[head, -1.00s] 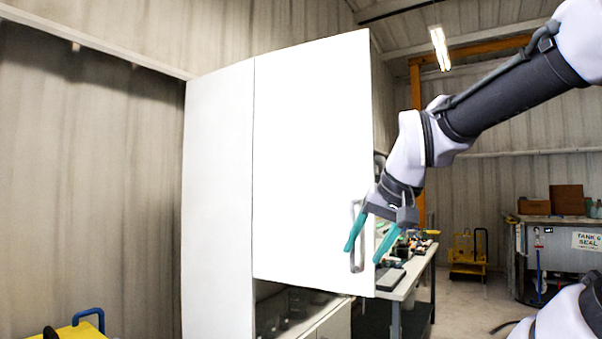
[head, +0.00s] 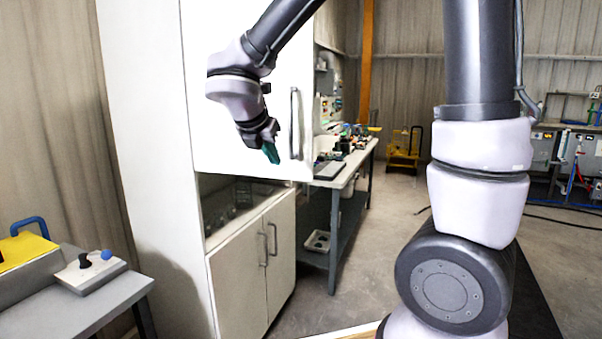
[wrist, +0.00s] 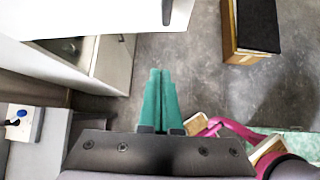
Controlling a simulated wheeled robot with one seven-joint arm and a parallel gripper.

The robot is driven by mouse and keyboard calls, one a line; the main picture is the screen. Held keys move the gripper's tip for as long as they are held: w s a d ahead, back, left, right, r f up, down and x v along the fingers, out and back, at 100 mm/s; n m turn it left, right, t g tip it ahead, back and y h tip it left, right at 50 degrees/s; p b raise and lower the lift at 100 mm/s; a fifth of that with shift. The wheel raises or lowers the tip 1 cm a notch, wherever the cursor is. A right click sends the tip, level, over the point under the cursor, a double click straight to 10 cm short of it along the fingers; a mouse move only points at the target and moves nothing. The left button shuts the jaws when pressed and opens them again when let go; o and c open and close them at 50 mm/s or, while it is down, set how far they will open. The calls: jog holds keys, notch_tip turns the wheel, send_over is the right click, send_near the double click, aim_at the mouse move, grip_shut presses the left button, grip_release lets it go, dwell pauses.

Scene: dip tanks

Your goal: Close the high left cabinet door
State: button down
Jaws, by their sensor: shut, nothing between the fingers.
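The high left cabinet door (head: 225,140) is a tall white panel with a grey bar handle (head: 296,122) near its right edge. It stands swung out from the cabinet: its bottom edge runs toward me while the lower cabinet front recedes. My gripper (head: 271,153) is in front of the door's lower part, left of the handle, with its teal fingers together and empty. Whether it touches the door is unclear. In the wrist view the fingers (wrist: 155,75) point over floor, below the white door (wrist: 95,15) and its handle end (wrist: 167,10).
Below the door are a dark open shelf and closed lower doors (head: 255,260). A workbench (head: 350,170) with small items stands behind to the right. A control box (head: 90,270) on a grey table is at left. A black-topped box (wrist: 250,28) stands on the floor.

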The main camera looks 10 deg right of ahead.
aim_at(285, 172)
jog(key=shift+n+t, duration=0.3)
jog(key=shift+n, duration=0.4)
jog(key=x, duration=0.4)
jog(key=w+x, duration=0.1)
jog(key=x, duration=0.3)
jog(key=r+x, duration=0.1)
jog(key=x, duration=0.3)
jog(key=shift+w, duration=0.2)
jog(key=shift+w+d, duration=0.25)
jog(key=shift+w, duration=0.45)
jog(key=shift+d, duration=0.1)
